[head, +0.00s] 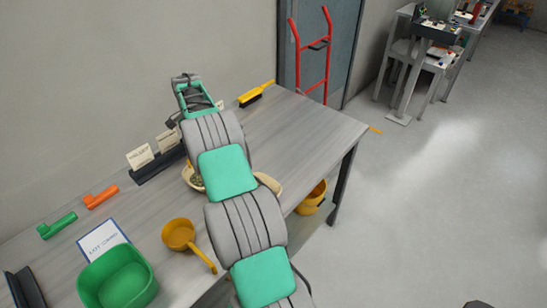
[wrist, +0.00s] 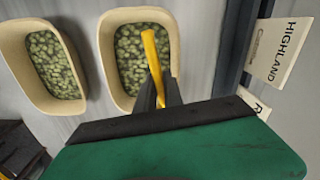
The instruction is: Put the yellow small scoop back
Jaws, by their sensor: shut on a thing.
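My gripper (wrist: 160,92) is shut on the yellow small scoop (wrist: 152,58), seen in the wrist view as a narrow yellow bar between the dark fingers. The bar reaches over a cream tub (wrist: 171,45) of green pellets; whether it touches them I cannot tell. The scoop's far end is hard to make out. An orange scoop (head: 101,197) and a green scoop (head: 57,225) lie along the back of the table.
A second cream tub (wrist: 12,70) of pellets stands beside the first. A label card (wrist: 279,50) in a dark holder reads HIGHLAND. A larger yellow pan (head: 179,233), a green bin (head: 118,275) and a yellow brush (head: 252,97) are on the table (head: 300,130), whose far right is clear.

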